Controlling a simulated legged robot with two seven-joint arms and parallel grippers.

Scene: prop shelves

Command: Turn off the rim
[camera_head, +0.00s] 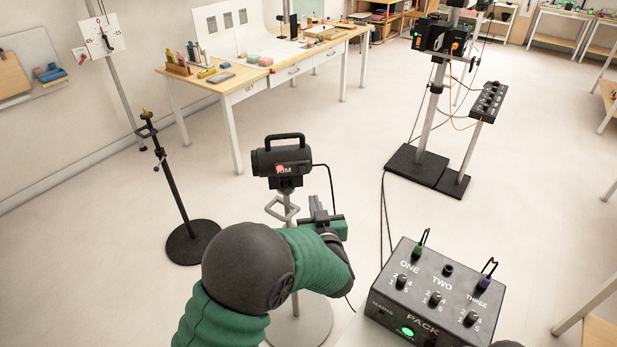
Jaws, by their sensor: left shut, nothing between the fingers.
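The rim is a black lamp head (282,161) with a top handle and a "RIM" label, on a stand ahead of me. A red spot shows beside the label. A dark cable hangs from its right side. The black pack (436,290) stands at lower right, with knobs marked ONE, TWO and THREE and a green-lit button (407,331) by its front edge. My left gripper (318,205) is shut and empty, just below and right of the lamp head. My right gripper is out of view.
A thin black stand (177,200) is at left. A workbench (262,75) with small items is behind. A taller stand (432,110) on a black base and a small control box (488,102) on a post are at right back. Open floor lies between.

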